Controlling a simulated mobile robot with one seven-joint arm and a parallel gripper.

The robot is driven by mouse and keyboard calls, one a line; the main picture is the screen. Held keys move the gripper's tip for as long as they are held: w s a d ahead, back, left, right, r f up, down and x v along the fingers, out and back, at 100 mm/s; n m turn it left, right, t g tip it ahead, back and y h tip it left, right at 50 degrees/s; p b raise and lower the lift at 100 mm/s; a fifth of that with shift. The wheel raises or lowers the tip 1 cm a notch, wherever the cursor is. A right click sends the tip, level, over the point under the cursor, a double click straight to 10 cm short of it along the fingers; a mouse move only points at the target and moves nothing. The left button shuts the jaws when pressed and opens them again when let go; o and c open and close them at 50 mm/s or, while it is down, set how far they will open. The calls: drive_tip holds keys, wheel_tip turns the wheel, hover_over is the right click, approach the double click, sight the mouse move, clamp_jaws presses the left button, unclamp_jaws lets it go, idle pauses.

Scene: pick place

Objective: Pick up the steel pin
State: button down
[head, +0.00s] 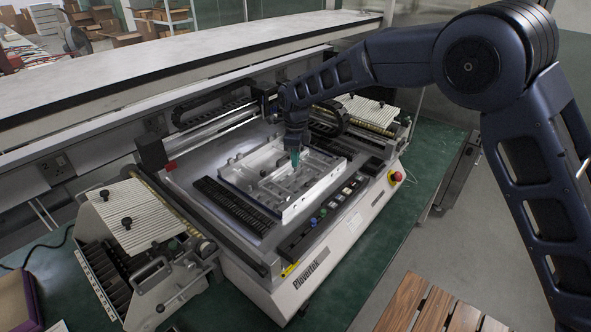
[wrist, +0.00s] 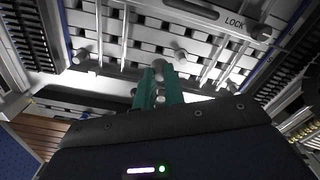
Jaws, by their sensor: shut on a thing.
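My gripper (head: 297,158) is over the metal plate of the machine, with its green fingers pointing down. In the wrist view the two fingertips (wrist: 160,76) are close together around a small round-ended grey steel pin (wrist: 159,68). The pin shows just past and between the tips; the fingers hide the rest of it. In the head view the pin is too small to make out. I cannot tell whether the pin is clear of the plate.
The silvery plate (head: 250,182) has raised rails and other small knobs, one close to my fingertips (wrist: 180,56). The machine's gantry rail (head: 215,128) runs behind it. A button panel (head: 318,219) and red stop knob (head: 396,177) line the front. Ribbed side trays flank it.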

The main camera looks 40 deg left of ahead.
wheel_tip(320, 180, up, 13)
drive_tip(key=s+f+n, duration=0.6)
drive_tip(key=s+f, duration=0.4)
drive_tip(key=s, duration=0.3)
drive_tip(key=shift+s+f, duration=0.15)
drive_tip(key=shift+f, duration=1.95)
drive_tip(key=shift+s+f, duration=0.1)
drive_tip(key=shift+f, duration=2)
drive_tip(key=shift+f, duration=0.15)
drive_tip(key=c, duration=1.4)
unclamp_jaws()
drive_tip(key=c, duration=0.4)
drive_tip(key=shift+o, duration=0.2)
